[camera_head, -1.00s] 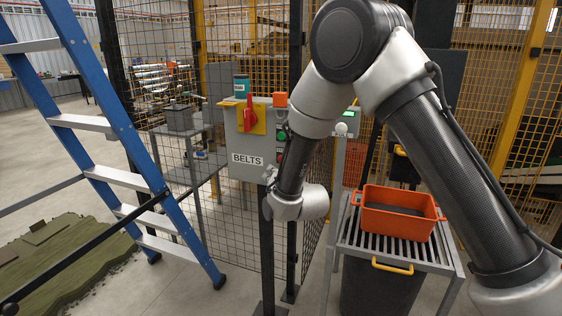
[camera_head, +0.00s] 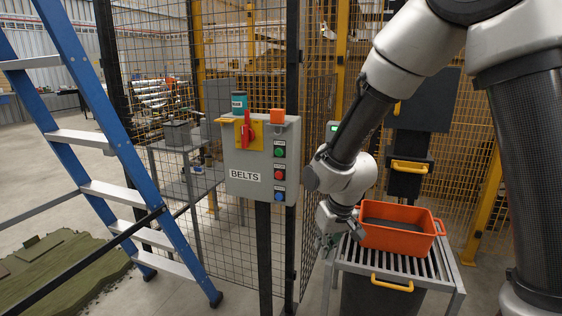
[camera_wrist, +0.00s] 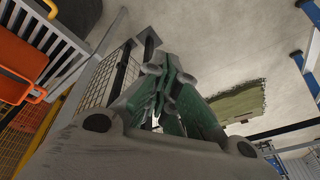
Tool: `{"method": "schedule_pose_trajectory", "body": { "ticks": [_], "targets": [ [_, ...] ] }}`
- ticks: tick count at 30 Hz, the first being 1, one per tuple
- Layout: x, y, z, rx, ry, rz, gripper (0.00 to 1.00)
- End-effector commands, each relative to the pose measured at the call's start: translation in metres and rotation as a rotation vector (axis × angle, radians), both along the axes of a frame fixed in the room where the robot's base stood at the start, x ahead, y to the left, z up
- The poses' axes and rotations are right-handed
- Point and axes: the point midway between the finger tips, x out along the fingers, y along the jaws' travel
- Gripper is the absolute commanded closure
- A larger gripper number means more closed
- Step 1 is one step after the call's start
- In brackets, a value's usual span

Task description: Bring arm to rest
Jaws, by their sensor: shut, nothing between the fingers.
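My arm reaches down from the upper right in the head view. My gripper (camera_head: 328,243) hangs at its end, just left of the orange crate and in front of the mesh fence. In the wrist view the fingers of my gripper (camera_wrist: 166,98) are shut with nothing between them. Floor and fence posts show beyond them. In the head view I cannot make out the fingertips clearly.
The grey BELTS control box (camera_head: 262,160) stands left of my arm. The orange crate (camera_head: 400,240) sits on a slatted stand (camera_head: 440,262) close to my wrist. A blue ladder (camera_head: 110,130) and green turf (camera_head: 55,272) are at left.

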Motion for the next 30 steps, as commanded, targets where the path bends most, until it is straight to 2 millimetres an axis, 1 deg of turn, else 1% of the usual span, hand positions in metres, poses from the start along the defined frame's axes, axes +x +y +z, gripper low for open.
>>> {"method": "schedule_pose_trajectory", "body": {
  "ticks": [1, 2, 3, 5, 6, 8, 9, 12, 13, 15, 16, 18, 21, 24, 30],
  "targets": [
    [-0.016, -0.028, 0.024, -0.025, 0.033, 0.005, 1.0],
    [-0.027, -0.044, 0.036, -0.043, 0.059, 0.008, 1.0],
    [-0.043, -0.065, 0.052, -0.064, 0.087, 0.013, 1.0],
    [-0.066, -0.095, 0.074, -0.09, 0.123, 0.01, 1.0],
    [-0.081, -0.114, 0.089, -0.103, 0.138, 0.003, 1.0],
    [-0.104, -0.14, 0.109, -0.116, 0.153, -0.013, 1.0],
    [-0.119, -0.157, 0.121, -0.124, 0.157, -0.03, 1.0],
    [-0.152, -0.192, 0.148, -0.126, 0.131, -0.09, 1.0],
    [-0.159, -0.2, 0.155, -0.124, 0.114, -0.115, 1.0],
    [-0.172, -0.217, 0.169, -0.112, 0.053, -0.17, 1.0],
    [-0.175, -0.222, 0.175, -0.105, 0.02, -0.192, 1.0],
    [-0.183, -0.233, 0.187, -0.09, -0.044, -0.241, 1.0],
    [-0.19, -0.244, 0.202, -0.077, -0.114, -0.296, 1.0],
    [-0.194, -0.251, 0.21, -0.072, -0.15, -0.335, 1.0],
    [-0.195, -0.253, 0.21, -0.073, -0.15, -0.343, 1.0]
  ]
}}
